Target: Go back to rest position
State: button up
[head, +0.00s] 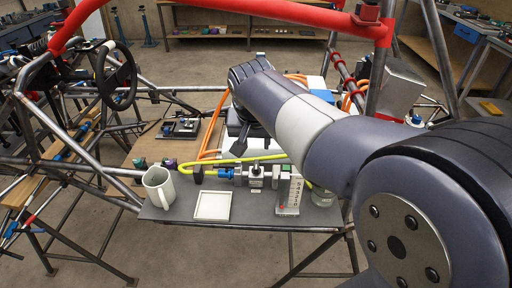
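My arm reaches in from the lower right over a grey shelf (262,212) in a tube chassis. My gripper (258,150) is beyond the arm's wrist, pointing down behind the row of fittings. One dark finger shows; the rest is hidden by the wrist, so its opening and anything in it cannot be seen.
On the shelf are a light mug (159,187), a white square tray (213,206), a labelled block (289,194) and a glass jar (322,196). A yellow-green hose (225,160) and orange cables (211,130) run behind. Red tubes (290,12) cross above; a steering wheel (116,75) is left.

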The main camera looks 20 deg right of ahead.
aim_at(256, 160)
jog(key=shift+r, duration=0.2)
jog(key=shift+f, duration=0.1)
jog(key=x, duration=1)
jog(key=shift+f, duration=0.2)
jog(key=shift+w+f, duration=0.1)
jog(key=shift+w, duration=0.05)
jog(key=shift+n, duration=0.3)
